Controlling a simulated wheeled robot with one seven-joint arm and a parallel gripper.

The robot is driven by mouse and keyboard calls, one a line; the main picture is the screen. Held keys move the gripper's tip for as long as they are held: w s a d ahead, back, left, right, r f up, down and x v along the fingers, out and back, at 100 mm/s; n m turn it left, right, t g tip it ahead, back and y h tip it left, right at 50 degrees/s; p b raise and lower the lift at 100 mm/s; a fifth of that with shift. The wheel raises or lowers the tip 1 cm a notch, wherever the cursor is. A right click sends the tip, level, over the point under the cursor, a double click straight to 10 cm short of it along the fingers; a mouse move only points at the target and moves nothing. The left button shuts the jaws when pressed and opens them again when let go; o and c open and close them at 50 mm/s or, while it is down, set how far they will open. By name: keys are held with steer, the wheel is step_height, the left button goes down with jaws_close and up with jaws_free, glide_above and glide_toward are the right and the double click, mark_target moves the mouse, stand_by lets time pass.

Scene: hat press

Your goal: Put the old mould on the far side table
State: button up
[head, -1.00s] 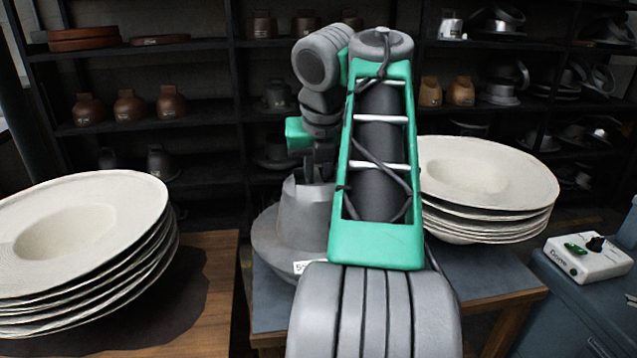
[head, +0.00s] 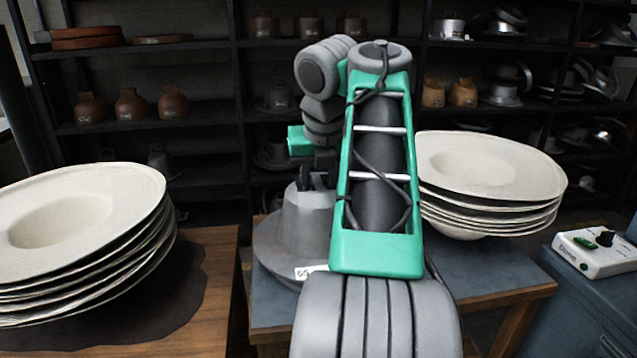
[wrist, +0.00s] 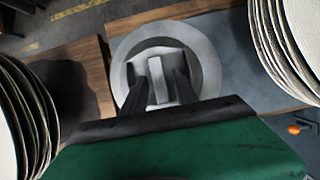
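The old mould (head: 308,226) is a grey metal hat shape with a wide brim and a white number label. It sits upright on the blue-grey top of the far side table (head: 460,278), at its left end; my arm hides its right part. In the wrist view the mould (wrist: 208,58) shows from above, with its brim reaching the table's wooden edge. A raised bar crosses its hollow top. My gripper (wrist: 160,80) is open, with its two fingers apart on either side of that bar. In the head view my gripper (head: 318,180) is right at the mould's top.
A stack of cream hat brims (head: 490,180) stands on the same table, right of my arm. Another stack (head: 80,235) stands on the wooden table (head: 215,300) at left. A white control box (head: 598,250) is at far right. Shelves (head: 150,85) with moulds line the back.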

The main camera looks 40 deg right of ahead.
steer(key=shift+r+p, duration=0.35)
steer(key=shift+r, duration=0.05)
steer(key=p+v, duration=1)
steer(key=v, duration=0.1)
steer(key=shift+s+a+r, duration=0.1)
steer(key=shift+s+r, duration=0.15)
